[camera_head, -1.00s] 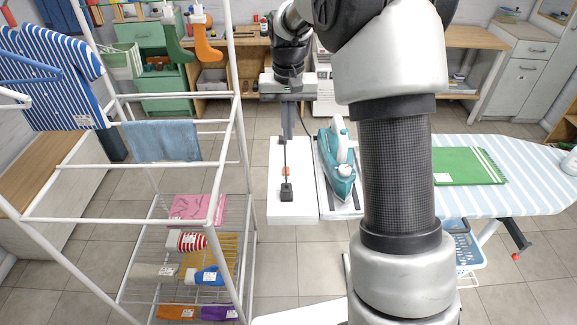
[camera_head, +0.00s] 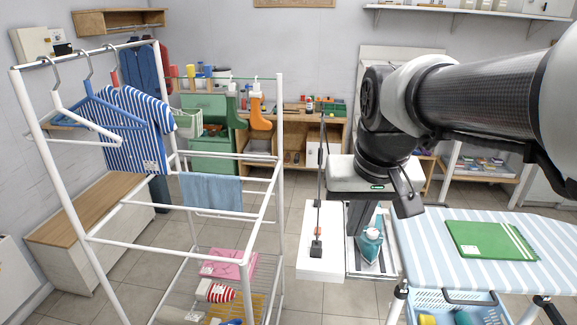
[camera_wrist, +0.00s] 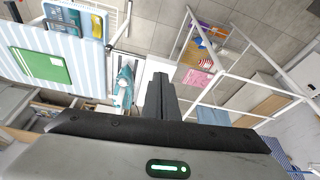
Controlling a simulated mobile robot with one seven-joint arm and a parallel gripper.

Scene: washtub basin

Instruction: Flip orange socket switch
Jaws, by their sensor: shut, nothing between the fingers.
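A small orange switch (camera_head: 318,231) shows on a dark socket strip (camera_head: 316,246) with a black cord, on a white board (camera_head: 320,267) left of the ironing board. My gripper (camera_head: 355,232) is shut and empty. In the head view its fingers point down, to the right of the switch and in front of part of the teal iron (camera_head: 371,242). I cannot tell their exact height, but no contact with the switch is seen. In the wrist view the shut fingers (camera_wrist: 159,80) are beside the iron (camera_wrist: 123,85), and the switch is not visible there.
A white drying rack (camera_head: 262,205) with clothes stands at the left. A striped ironing board (camera_head: 425,245) with a folded green cloth (camera_head: 490,240) is at the right, with a blue basket (camera_head: 455,300) below. A shelf with boots stands behind.

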